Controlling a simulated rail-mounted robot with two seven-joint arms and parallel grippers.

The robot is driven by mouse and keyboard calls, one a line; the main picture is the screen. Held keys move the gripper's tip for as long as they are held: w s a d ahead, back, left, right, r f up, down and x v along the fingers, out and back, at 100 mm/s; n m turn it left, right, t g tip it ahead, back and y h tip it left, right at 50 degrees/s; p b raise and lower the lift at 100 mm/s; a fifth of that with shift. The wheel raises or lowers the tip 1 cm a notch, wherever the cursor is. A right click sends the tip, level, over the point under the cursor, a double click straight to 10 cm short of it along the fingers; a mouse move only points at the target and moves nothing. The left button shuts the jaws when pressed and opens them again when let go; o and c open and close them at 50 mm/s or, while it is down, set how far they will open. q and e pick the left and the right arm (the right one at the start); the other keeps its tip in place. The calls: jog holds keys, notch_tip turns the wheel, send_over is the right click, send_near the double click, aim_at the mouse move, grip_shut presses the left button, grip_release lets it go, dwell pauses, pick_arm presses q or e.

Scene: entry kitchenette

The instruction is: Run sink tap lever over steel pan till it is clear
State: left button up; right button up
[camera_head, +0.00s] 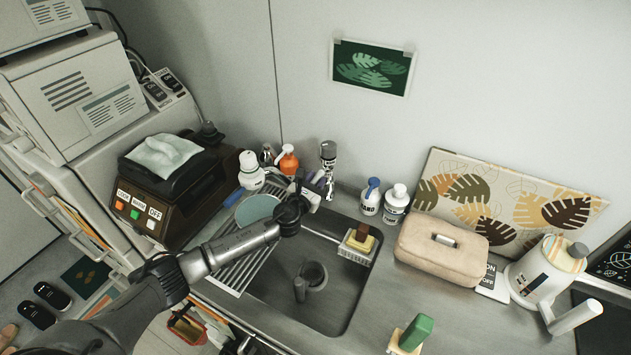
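The steel sink (345,300) is set in the counter at the centre. A small dark grey round item with an upright stub (312,276) lies in the basin; I cannot tell whether it is the steel pan or a drain fitting. My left arm reaches in from the left across the drainer, and my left gripper (306,194) is at the back edge of the sink, among grey parts where the tap appears to be. The tap lever is not clearly distinguishable there, and I cannot tell whether the fingers touch it. No water stream is visible. My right gripper is out of view.
Several bottles (288,160) crowd the back left of the sink. A plate (256,209) stands on the ribbed drainer. A sponge holder (357,244) sits at the sink's right rim. A beige box (441,250) and a white jug (541,272) stand farther right.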

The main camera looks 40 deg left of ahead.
pick_arm(q)
jog(key=o, duration=0.3)
jog(key=v, duration=1.3)
jog(key=shift+s, duration=0.4)
jog(key=shift+d, duration=0.1)
